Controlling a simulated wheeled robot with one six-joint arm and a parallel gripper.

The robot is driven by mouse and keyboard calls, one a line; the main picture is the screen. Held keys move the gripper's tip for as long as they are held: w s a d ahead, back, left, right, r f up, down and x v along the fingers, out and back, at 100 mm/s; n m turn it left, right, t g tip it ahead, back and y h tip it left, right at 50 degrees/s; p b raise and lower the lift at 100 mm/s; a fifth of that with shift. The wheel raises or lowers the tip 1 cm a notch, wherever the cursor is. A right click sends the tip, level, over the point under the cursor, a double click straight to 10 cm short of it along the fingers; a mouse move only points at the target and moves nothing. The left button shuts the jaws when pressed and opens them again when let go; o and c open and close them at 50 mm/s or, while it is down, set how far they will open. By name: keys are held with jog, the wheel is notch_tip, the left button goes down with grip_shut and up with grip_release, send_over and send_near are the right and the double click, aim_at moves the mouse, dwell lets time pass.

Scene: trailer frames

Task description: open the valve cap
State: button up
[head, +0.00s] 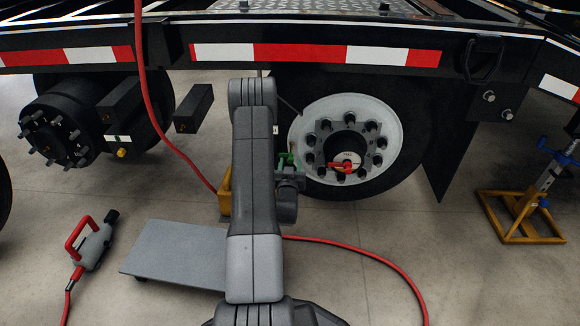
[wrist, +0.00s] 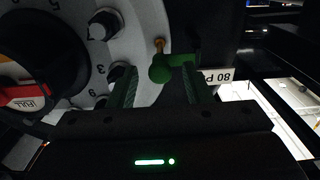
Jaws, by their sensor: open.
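In the wrist view, a green valve cap (wrist: 161,71) with a side arm sits below a thin brass stem (wrist: 158,46), beside the pale wheel disc. My gripper (wrist: 159,80) is open. Its two green-tinted fingers stand apart, one left and one right of the cap, with the cap near their tips. I see no clear contact. In the head view, my gripper (head: 290,170) is at the left edge of the wheel (head: 386,163), partly behind my arm. Green shows there, but I cannot tell cap from fingers.
A red hose (head: 160,120) hangs from the trailer frame (head: 350,25) and runs over the floor. A grey creeper board (head: 175,255), a red-handled tool (head: 90,243) and a yellow jack stand (head: 525,220) are around. Lug nuts (wrist: 103,23) stick out near the left finger.

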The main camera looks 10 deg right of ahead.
jog(key=shift+w, duration=0.3)
grip_shut()
jog(key=shift+a+h, duration=0.1)
jog(key=shift+h, duration=0.2)
jog(key=a+m+g+h, duration=0.7)
jog(key=m+g+h, duration=0.5)
jog(key=m+g, duration=0.2)
jog(key=shift+w+g, duration=0.4)
jog(key=shift+g, duration=0.7)
jog(key=shift+a, duration=0.1)
